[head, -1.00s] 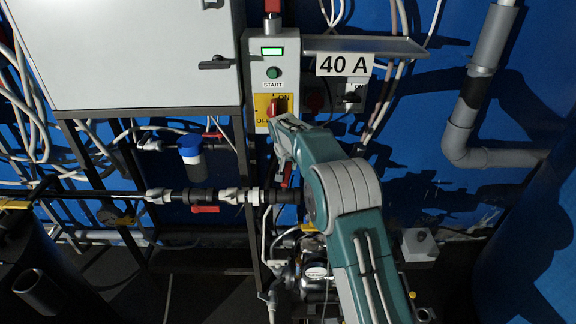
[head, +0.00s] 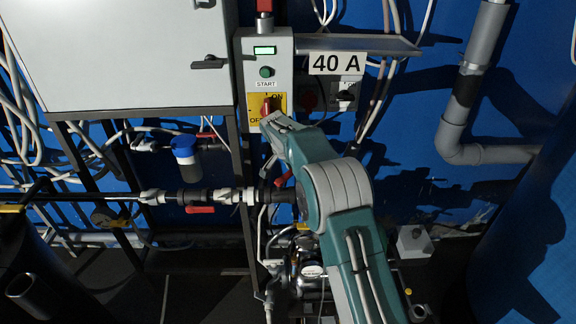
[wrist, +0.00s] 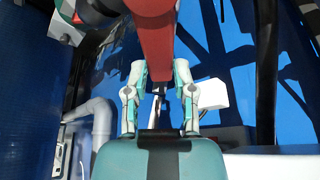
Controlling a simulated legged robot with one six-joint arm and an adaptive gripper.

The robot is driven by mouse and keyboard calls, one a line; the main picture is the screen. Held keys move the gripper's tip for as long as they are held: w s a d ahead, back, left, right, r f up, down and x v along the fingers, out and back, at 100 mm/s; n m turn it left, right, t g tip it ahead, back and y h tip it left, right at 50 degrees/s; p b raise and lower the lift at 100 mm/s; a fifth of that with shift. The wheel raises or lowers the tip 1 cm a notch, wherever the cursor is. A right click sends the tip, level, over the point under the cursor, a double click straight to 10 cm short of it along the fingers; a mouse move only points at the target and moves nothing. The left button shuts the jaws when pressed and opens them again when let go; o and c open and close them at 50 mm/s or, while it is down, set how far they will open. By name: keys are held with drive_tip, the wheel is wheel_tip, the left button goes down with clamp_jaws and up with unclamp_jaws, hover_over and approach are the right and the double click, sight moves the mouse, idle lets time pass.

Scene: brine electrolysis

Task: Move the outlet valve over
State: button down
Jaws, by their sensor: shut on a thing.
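A red valve lever (wrist: 156,45) comes down from the top of the wrist view. My gripper (wrist: 159,75) has a finger on each side of its lower end and is shut on it. In the head view my arm hides most of the gripper. Part of a red handle (head: 283,180) shows there beside my arm, near the right end of the horizontal pipe (head: 180,195). Another red handle (head: 200,210) hangs under that pipe further left. The head view does not show clearly how the held lever joins its valve body.
A blue-capped filter (head: 186,155) stands left. A grey pipe (head: 465,115) bends at the right. Pumps and hoses (head: 308,270) crowd the space below.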

drive_tip(key=s+m+g, duration=0.1)
drive_tip(key=m, duration=0.1)
drive_tip(key=s+d+m+g+h, duration=0.1)
drive_tip(key=m, duration=0.2)
drive_tip(key=s+d+m, duration=0.1)
drive_tip(key=s+m, duration=0.1)
drive_tip(key=shift+f+m+g, duration=0.3)
drive_tip(key=shift+m+g, duration=0.1)
drive_tip(key=shift+s+m+g, duration=0.3)
drive_tip(key=shift+s+m, duration=0.25)
drive_tip(key=shift+m, duration=0.35)
drive_tip(key=c, duration=0.6)
unclamp_jaws()
drive_tip(key=shift+o, duration=0.8)
drive_tip(key=shift+a, duration=0.1)
drive_tip(key=shift+a+r+h, duration=0.1)
drive_tip(key=shift+h, duration=0.2)
drive_tip(key=shift+w+r, duration=0.1)
drive_tip(key=shift+r, duration=0.05)
